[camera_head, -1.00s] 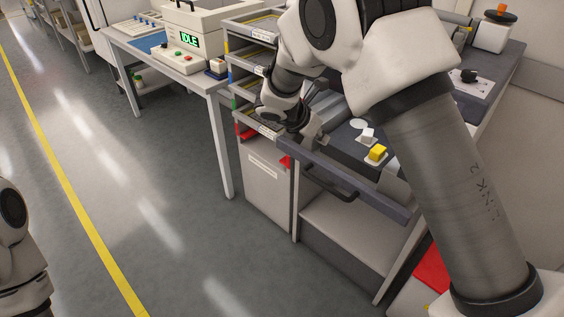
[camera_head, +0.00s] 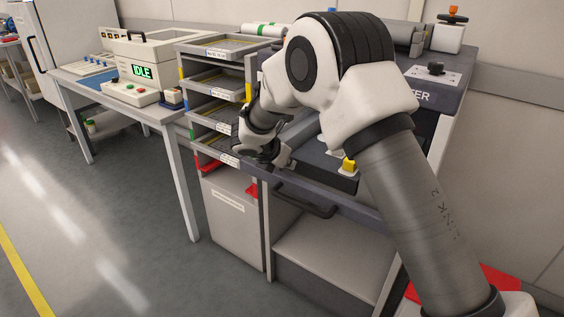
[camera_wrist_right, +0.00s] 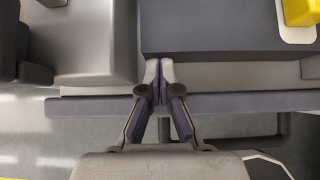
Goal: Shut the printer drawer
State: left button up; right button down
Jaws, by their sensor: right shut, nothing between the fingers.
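The printer drawer stands out from the printer (camera_head: 424,97). Its dark blue-grey front (camera_head: 345,211) carries a black bar handle (camera_head: 305,200). A yellow block (camera_head: 349,166) on a white pad shows behind the front, and the yellow block also shows at the top right of the wrist view (camera_wrist_right: 300,11). My right gripper (camera_head: 285,160) is shut and empty at the drawer's left part. In the wrist view the closed fingertips (camera_wrist_right: 160,70) reach across the drawer front (camera_wrist_right: 245,104), left of the handle (camera_wrist_right: 225,154). Whether they touch it I cannot tell. My right arm hides part of the drawer. My left gripper is out of view.
A rack of grey trays (camera_head: 218,86) stands close to the left of my right gripper, above a grey cabinet (camera_head: 232,222). The floor at the left is open.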

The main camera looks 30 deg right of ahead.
aim_at(307, 148)
jog(key=shift+d, duration=0.1)
jog(key=shift+w+d, duration=0.15)
jog(key=shift+d, duration=0.05)
jog(key=w+d+p, duration=0.1)
jog(key=d, duration=0.1)
jog(key=w+d+p, duration=0.1)
jog(key=d, duration=0.2)
jog(key=w+d+p, duration=0.1)
jog(key=d+p, duration=0.1)
jog(key=shift+d, duration=0.35)
jog(key=shift+w+d, duration=0.15)
jog(key=shift+d, duration=0.05)
